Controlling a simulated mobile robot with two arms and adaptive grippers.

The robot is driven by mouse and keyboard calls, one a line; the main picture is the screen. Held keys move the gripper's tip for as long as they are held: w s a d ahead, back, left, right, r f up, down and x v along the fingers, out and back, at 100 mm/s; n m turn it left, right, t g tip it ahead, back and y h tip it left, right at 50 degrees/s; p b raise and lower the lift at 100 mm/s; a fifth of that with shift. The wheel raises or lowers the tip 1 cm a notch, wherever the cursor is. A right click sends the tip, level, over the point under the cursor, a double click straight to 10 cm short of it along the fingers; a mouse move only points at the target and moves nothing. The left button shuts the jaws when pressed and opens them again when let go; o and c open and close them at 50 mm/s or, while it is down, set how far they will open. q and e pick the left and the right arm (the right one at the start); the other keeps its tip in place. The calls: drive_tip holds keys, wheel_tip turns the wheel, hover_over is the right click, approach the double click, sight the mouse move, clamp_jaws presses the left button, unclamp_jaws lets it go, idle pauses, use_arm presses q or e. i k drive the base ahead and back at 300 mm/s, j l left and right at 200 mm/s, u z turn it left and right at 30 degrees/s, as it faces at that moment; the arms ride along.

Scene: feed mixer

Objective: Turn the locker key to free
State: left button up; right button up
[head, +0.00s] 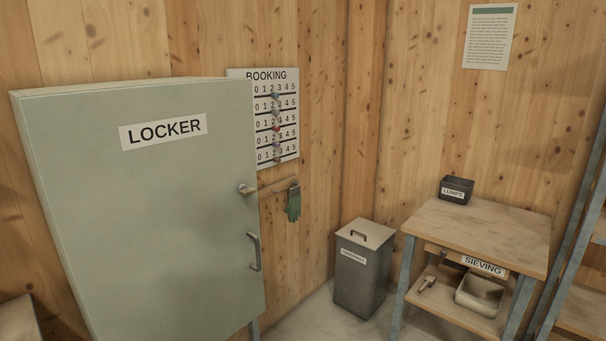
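The locker (150,210) is a pale green cabinet labelled LOCKER at the left of the head view, with its door shut. A small round metal key or lock knob (243,188) sits near the right edge of the door. It is too small to tell which way the key points. A dark bar handle (254,252) is below it on the same door. Neither of my grippers shows in the view.
A lidded grey bin (361,275) stands right of the locker. A SIEVING table (495,232) holds a black box (456,190). Some floor shows between locker and bin.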

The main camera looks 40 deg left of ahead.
sight(244, 189)
drive_tip(key=i, duration=1.2)
drive_tip(key=i+l+u, duration=0.1)
drive_tip(key=i, duration=1.1)
